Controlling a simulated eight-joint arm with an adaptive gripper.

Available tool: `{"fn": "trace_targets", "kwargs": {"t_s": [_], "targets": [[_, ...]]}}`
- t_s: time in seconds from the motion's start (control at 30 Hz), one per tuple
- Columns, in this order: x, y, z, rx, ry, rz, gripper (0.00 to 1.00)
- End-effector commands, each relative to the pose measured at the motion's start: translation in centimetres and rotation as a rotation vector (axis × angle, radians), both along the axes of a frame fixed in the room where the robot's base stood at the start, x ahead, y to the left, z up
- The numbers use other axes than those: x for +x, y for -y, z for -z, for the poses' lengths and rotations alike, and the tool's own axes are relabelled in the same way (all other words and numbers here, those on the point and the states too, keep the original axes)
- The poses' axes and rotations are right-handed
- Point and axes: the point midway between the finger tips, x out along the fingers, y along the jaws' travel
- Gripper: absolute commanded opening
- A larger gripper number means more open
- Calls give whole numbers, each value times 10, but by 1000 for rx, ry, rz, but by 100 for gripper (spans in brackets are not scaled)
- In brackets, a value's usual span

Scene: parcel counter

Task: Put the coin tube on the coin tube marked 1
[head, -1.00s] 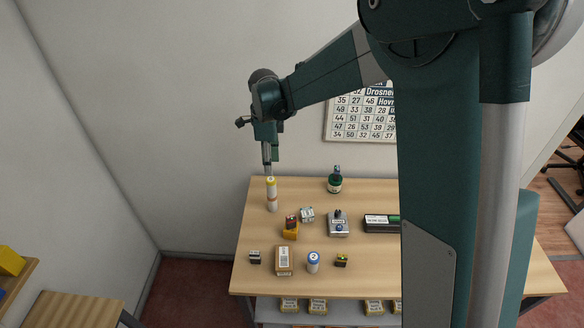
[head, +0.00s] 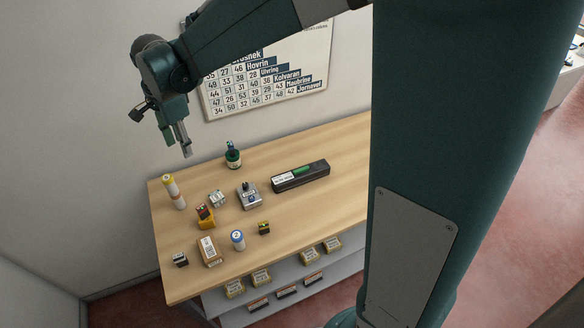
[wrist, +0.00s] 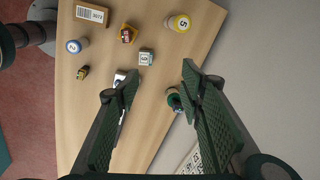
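A tall white column (head: 174,192) with a yellow top and an orange band partway down stands upright at the back left of the counter. It looks like two coin tubes, one on the other. Its yellow end, marked 5, shows in the wrist view (wrist: 179,23). No mark 1 is readable. A blue-topped coin tube (head: 238,240) marked 2 stands apart near the front; it also shows in the wrist view (wrist: 75,46). My gripper (head: 186,150) is open and empty, raised above the back of the counter, clear of the column.
Close to the column are a small white box (head: 217,198) and a yellow block (head: 206,221) bearing a dark red item. A grey device (head: 249,195), a green bottle (head: 233,155) and a black case (head: 300,175) stand farther right. A labelled box (head: 209,250) lies in front.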

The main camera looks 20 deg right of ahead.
Motion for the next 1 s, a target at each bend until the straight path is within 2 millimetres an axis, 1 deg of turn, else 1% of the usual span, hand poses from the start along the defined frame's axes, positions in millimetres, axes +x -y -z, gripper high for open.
{"fn": "trace_targets", "kwargs": {"t_s": [0.03,0.2,0.5,0.8,1.0], "targets": [[-7,9,-7,-1,12,-26,38],[-27,36,-26,-9,56,-126,38],[-65,80,-53,-38,137,-300,38],[-107,120,-71,-86,217,-472,38],[-136,144,-78,-129,266,-585,38]]}}
